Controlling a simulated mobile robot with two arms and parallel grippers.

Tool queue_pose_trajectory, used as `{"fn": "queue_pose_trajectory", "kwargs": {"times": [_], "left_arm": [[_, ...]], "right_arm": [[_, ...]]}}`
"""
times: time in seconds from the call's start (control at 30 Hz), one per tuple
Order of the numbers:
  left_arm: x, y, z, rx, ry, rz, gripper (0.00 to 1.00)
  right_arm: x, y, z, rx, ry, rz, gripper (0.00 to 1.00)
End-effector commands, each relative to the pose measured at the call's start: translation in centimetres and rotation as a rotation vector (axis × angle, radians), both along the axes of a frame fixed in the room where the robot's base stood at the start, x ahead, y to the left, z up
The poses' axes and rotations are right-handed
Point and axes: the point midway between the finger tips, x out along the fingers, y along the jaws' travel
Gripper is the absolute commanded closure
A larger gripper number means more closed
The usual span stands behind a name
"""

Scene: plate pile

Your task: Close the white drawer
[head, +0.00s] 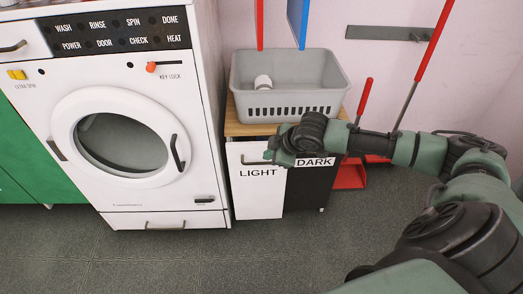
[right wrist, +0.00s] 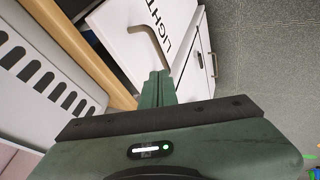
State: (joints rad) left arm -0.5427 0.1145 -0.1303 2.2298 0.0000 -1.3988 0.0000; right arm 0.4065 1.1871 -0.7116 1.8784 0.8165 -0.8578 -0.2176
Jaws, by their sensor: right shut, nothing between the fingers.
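A white drawer front marked LIGHT (head: 258,197) is in the low cabinet right of the washer, beside a black front marked DARK (head: 305,190). I cannot tell for sure whether it stands out from the cabinet. In the right wrist view the white front (right wrist: 122,28) shows its bent metal handle (right wrist: 166,45). My right gripper (head: 271,157) is in front of the cabinet's upper part, partly covering the white front. Its fingers (right wrist: 157,76) are shut and empty, close to the handle; contact cannot be told. My left gripper is not in view.
A grey laundry basket (head: 295,72) holding a white item stands on the cabinet's wooden top (head: 236,128). A white washer (head: 125,190) stands close on the left. A red dustpan (head: 350,176) is at the right. The grey floor (head: 250,260) in front is clear.

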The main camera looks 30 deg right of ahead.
Motion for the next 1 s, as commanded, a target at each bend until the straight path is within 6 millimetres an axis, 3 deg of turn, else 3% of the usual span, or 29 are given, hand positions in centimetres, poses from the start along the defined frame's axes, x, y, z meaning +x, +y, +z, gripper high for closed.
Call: {"fn": "queue_pose_trajectory", "kwargs": {"times": [0.1, 0.3, 0.6, 1.0], "left_arm": [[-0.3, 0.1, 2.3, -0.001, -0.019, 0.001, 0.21], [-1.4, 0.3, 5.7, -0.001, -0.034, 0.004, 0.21], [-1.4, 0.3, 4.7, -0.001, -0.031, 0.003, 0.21], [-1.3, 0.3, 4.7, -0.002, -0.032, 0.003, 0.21]], "right_arm": [[1.5, 0.3, -2.3, 0.004, -0.001, -0.001, 1.00], [3.7, 0.4, -4.7, 0.002, -0.004, 0.000, 1.00], [6.5, -1.4, -4.4, 0.001, -0.002, 0.002, 1.00], [6.6, -1.6, -4.3, 0.000, -0.001, 0.002, 1.00]]}}
